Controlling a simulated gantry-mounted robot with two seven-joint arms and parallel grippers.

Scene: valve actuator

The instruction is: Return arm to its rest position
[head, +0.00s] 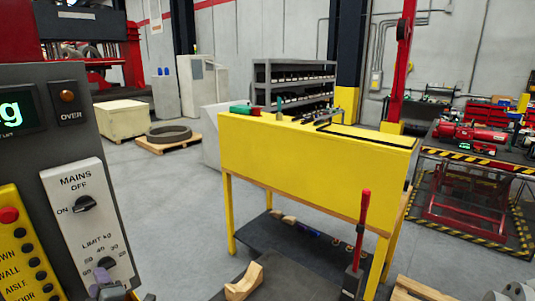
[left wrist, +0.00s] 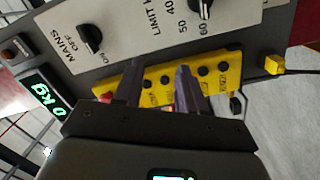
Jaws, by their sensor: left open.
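My left gripper (head: 108,285) shows at the lower left of the head view, in front of the lower part of the control panel (head: 75,185). Its grey fingers overlap the area by the LIMIT kg knob (head: 106,264); contact cannot be told. In the left wrist view the two fingers (left wrist: 158,85) are apart with nothing held between them. They point toward the yellow button box (left wrist: 215,75). The MAINS knob (left wrist: 90,40) sits above the left finger, and its pointer is toward ON in the head view. My right gripper is not in view.
A yellow workbench (head: 315,165) with small tools stands in the middle. A red-handled lever (head: 363,220) rises before it. A wooden cradle (head: 243,283) lies at the bottom. A display (left wrist: 38,92) reads 0 kg. Grey floor (head: 165,225) is clear between panel and bench.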

